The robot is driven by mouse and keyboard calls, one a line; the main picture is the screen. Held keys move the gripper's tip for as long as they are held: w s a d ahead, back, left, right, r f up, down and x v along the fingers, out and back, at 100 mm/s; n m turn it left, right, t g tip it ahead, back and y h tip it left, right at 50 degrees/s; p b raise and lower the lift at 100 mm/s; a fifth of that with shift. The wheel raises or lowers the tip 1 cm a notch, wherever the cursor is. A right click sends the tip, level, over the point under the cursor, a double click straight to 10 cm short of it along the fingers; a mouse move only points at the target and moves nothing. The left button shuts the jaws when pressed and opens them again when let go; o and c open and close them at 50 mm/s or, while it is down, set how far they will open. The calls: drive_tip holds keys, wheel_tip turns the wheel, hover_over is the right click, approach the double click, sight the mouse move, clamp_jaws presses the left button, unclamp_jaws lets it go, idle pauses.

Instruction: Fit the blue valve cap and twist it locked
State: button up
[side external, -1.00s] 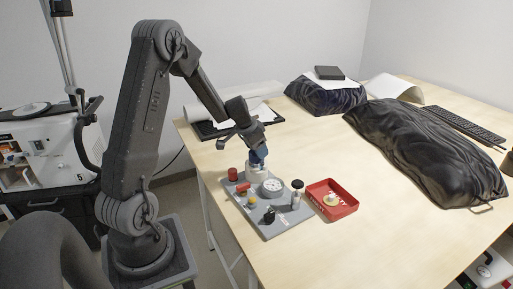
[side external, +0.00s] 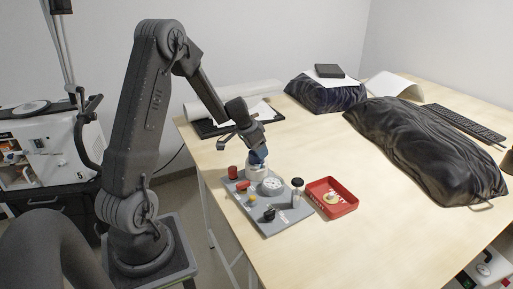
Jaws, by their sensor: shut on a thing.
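My gripper (side external: 257,152) points down over the back part of a grey board (side external: 288,218) near the table's left edge. It is shut on the blue valve cap (side external: 258,158), which shows only as a small blue patch between the fingers. Directly below is a whitish round fitting (side external: 254,171) on the board. The cap is at or just above the top of this fitting; I cannot tell if they touch. The fingers hide most of the cap, and its turn angle cannot be seen.
The board also carries a round gauge (side external: 272,186), a red cylinder (side external: 232,172), a red part (side external: 242,185), a black knob (side external: 269,214) and a dark-topped post (side external: 297,192). A red tray (side external: 332,197) stands to the right.

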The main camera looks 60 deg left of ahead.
drive_tip(key=shift+f, duration=1.2)
idle(1.1)
idle(0.5)
drive_tip(key=m, duration=0.2)
drive_tip(key=m+h, duration=0.1)
drive_tip(key=m, duration=0.1)
drive_tip(key=shift+m+h, duration=0.3)
drive_tip(key=m, duration=0.2)
drive_tip(key=m+g+h, duration=0.1)
drive_tip(key=m, duration=0.1)
drive_tip(key=shift+m+h, duration=0.3)
drive_tip(key=shift+m, duration=0.1)
drive_tip(key=o, duration=1)
